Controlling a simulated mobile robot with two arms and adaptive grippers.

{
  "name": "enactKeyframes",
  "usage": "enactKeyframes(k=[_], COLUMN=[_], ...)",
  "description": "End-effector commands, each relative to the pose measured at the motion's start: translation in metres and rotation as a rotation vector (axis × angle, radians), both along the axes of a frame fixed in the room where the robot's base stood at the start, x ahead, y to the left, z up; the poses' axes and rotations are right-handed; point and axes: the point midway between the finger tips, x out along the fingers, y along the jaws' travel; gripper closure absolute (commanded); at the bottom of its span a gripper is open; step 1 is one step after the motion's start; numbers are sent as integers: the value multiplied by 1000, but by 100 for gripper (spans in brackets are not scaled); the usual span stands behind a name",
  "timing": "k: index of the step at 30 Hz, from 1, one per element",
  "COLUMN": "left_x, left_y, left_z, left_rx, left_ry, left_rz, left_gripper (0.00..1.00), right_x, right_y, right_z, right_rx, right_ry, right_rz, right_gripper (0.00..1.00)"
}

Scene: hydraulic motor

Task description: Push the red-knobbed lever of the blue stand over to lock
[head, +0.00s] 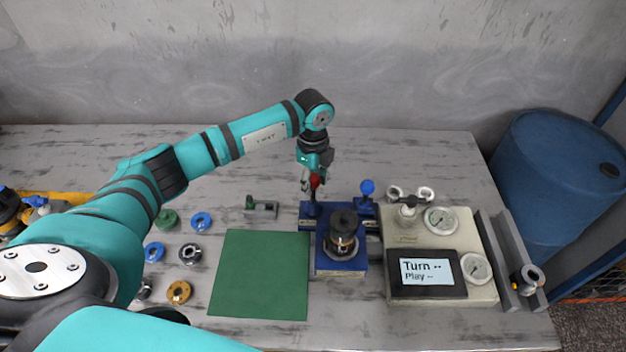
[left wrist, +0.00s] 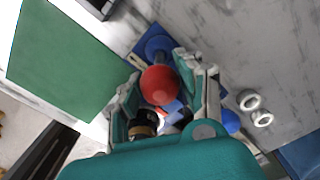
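The blue stand (head: 326,266) is right of the table's middle, with a dark and copper cylindrical motor part (head: 343,232) upright on it. The lever's red knob (head: 315,180) is at the stand's back left, partly hidden by my left gripper (head: 312,184). In the left wrist view the red knob (left wrist: 160,85) sits between the two spread fingers of my left gripper (left wrist: 160,78). I cannot tell whether a finger touches it. A blue knob (head: 367,187) stands at the stand's back right. My right gripper is out of view.
A green mat (head: 260,275) lies left of the stand. A beige panel (head: 412,232) with gauges and a screen (head: 427,271) is on its right. Several small rings, a bracket (head: 261,207) and a grey rail (head: 512,260) lie around. A blue barrel (head: 555,175) stands beyond the table.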

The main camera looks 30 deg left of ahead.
Motion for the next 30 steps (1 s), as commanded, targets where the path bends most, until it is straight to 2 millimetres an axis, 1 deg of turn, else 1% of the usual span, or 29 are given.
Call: enactKeyframes(k=[1, 3, 4, 11, 21, 30], left_x=[0, 0, 0, -1, -6, -7], left_y=[0, 0, 0, 3, 15, 17], left_z=[0, 0, 0, 0, -1, -1], left_rx=[0, 0, 0, 1, 4, 5], left_ry=[0, 0, 0, 0, 1, 1], left_rz=[0, 0, 0, 1, 3, 3], left_gripper=[72, 81, 83, 83, 83, 84], right_x=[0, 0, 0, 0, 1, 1], right_y=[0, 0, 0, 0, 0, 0], right_z=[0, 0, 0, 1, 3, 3], right_rx=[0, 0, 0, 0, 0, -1], right_ry=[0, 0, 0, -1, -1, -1], right_rz=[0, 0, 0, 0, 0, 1], right_gripper=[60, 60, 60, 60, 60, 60])
